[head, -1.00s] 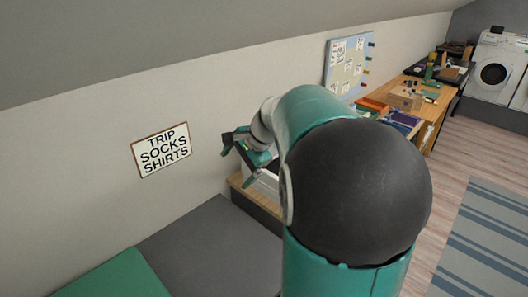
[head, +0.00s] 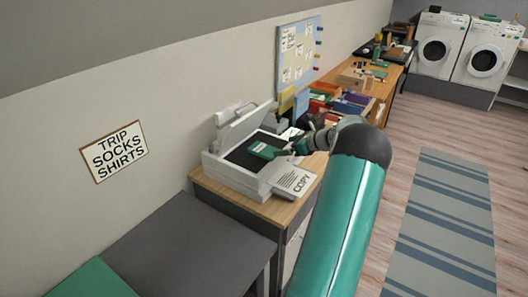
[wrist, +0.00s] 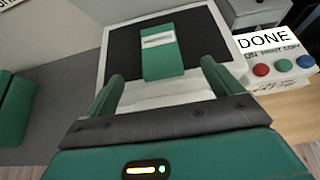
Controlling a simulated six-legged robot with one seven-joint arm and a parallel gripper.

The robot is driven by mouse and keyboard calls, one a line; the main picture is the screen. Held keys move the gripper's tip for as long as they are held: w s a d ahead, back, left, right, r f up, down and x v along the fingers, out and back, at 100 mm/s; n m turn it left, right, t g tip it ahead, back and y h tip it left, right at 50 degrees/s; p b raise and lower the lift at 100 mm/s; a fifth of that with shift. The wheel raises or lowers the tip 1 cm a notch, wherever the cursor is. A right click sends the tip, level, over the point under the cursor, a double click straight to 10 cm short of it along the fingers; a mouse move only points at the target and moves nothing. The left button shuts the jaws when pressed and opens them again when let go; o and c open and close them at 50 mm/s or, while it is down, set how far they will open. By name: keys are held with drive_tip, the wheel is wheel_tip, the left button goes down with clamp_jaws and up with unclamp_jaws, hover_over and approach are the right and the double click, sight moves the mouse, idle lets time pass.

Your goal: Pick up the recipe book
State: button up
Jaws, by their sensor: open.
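A green book (head: 266,151) with a pale label lies on the dark glass of an open white copier (head: 231,175). I take it for the recipe book, though its label is too small to read. In the wrist view the book (wrist: 162,50) lies ahead, with its near end toward the gap between my fingers. My gripper (head: 293,143) is at the right side of the copier, close to the book. In the wrist view my gripper (wrist: 161,74) is open, with nothing between its fingers.
The wrist view shows a DONE panel (wrist: 270,50) with coloured buttons. A grey bench (head: 185,245) is left. A desk with trays (head: 350,104) stands behind. The floor right is clear around a striped rug (head: 440,215).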

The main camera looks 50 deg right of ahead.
sight(264, 149)
drive_tip(key=x, duration=1)
drive_tip(key=shift+a+f, duration=0.1)
drive_tip(key=shift+c, duration=0.2)
drive_tip(key=c, duration=1.1)
drive_tip(key=shift+c, duration=0.2)
